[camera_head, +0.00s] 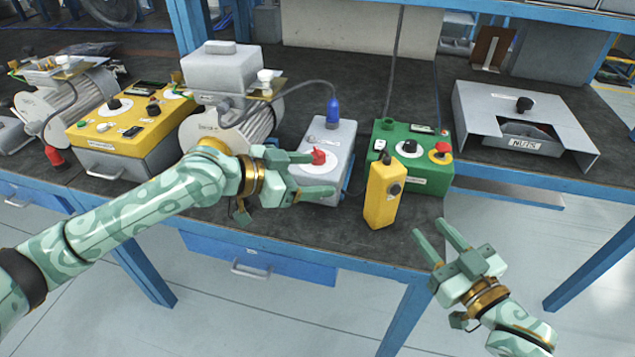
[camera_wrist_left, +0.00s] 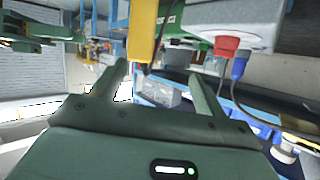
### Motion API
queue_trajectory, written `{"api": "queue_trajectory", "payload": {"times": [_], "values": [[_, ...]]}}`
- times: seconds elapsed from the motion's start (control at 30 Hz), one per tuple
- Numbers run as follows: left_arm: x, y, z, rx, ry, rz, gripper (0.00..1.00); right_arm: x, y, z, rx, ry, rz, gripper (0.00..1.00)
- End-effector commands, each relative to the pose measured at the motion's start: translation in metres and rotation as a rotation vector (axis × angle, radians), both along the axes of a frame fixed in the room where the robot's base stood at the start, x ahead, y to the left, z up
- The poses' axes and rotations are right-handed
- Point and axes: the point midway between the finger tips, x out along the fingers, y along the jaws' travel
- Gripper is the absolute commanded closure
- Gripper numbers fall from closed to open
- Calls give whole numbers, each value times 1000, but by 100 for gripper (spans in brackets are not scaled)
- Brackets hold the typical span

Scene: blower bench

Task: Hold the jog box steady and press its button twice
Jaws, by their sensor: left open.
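The jog box (camera_head: 383,197) is a tall yellow box with a round dark button (camera_head: 395,189) on its face. It stands near the bench's front edge, in front of the green control box. In the left wrist view the yellow jog box (camera_wrist_left: 142,30) is at the top, beyond my fingers. My left gripper (camera_head: 325,174) is open and empty, left of the jog box and in front of the grey box; its fingers also show in the wrist view (camera_wrist_left: 158,72). My right gripper (camera_head: 430,228) is open and empty, right of the jog box and apart from it.
A grey box (camera_head: 340,137) with a red knob and blue plug is behind my left gripper. The green control box (camera_head: 428,170) is behind the jog box. A yellow control box (camera_head: 125,125) and motor (camera_head: 230,75) are at left, a grey housing (camera_head: 580,120) at right.

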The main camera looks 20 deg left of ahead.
Motion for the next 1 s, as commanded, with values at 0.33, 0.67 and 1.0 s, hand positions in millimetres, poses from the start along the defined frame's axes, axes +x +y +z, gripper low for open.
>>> {"api": "queue_trajectory", "payload": {"times": [0.33,0.67,1.0], "values": [[-6,-39,-21,-39,76,-51,27,0,0,0,0,0,0,64],[37,-95,-50,-37,75,-49,27,0,0,0,0,0,0,64],[69,-135,-72,-36,73,-48,27,0,0,0,0,0,0,64]]}}
